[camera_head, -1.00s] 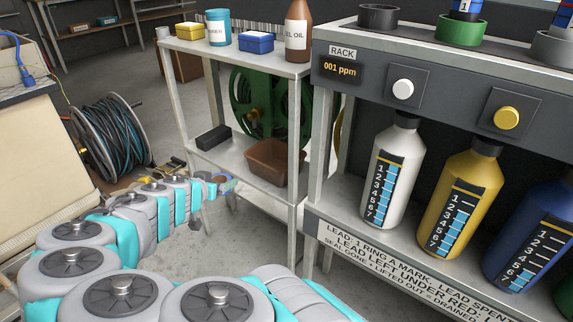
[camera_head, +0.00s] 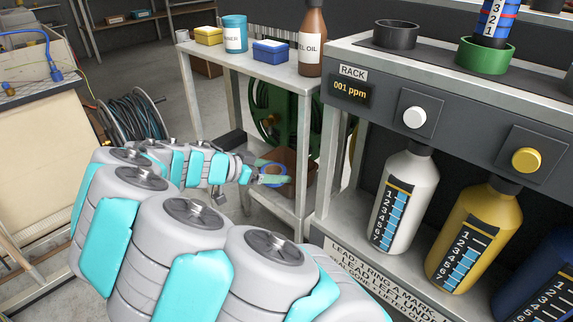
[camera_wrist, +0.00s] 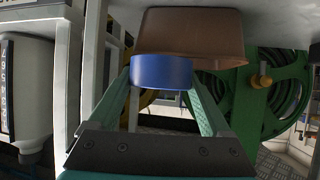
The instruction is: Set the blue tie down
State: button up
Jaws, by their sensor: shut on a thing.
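The blue tie (camera_wrist: 161,72) is a rounded blue band between the fingertips of my gripper (camera_wrist: 161,84) in the wrist view. My gripper is shut on it and holds it in the air. In the head view the blue tie (camera_head: 270,164) shows small and partly hidden at the pale green fingers of my gripper (camera_head: 276,179). The gripper is in front of the low shelf with the brown bin.
The brown bin (camera_head: 303,162) stands on the lower shelf; it looks close past the tie in the wrist view (camera_wrist: 190,35), which appears upside down. A green reel (camera_wrist: 288,100) is nearby. The rack (camera_head: 352,73) with its bottles stands at right.

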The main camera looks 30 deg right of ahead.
jog(key=w+d, duration=0.1)
jog(key=d, duration=0.1)
jog(key=w+d, duration=0.2)
jog(key=w+d+p, duration=0.1)
jog(key=w+d, duration=0.1)
jog(key=shift+w+f, duration=0.2)
jog(key=shift+f, duration=0.15)
jog(key=shift+w+d+f, duration=0.15)
jog(key=shift+d+f, duration=0.1)
jog(key=shift+d, duration=0.05)
jog(key=shift+a+f+p, duration=0.1)
jog(key=shift+f+p, duration=0.4)
jog(key=shift+f, duration=1.05)
jog(key=shift+f+b, duration=0.65)
jog(key=shift+b, duration=0.7)
jog(key=o, duration=1.2)
jog(key=shift+c, duration=0.2)
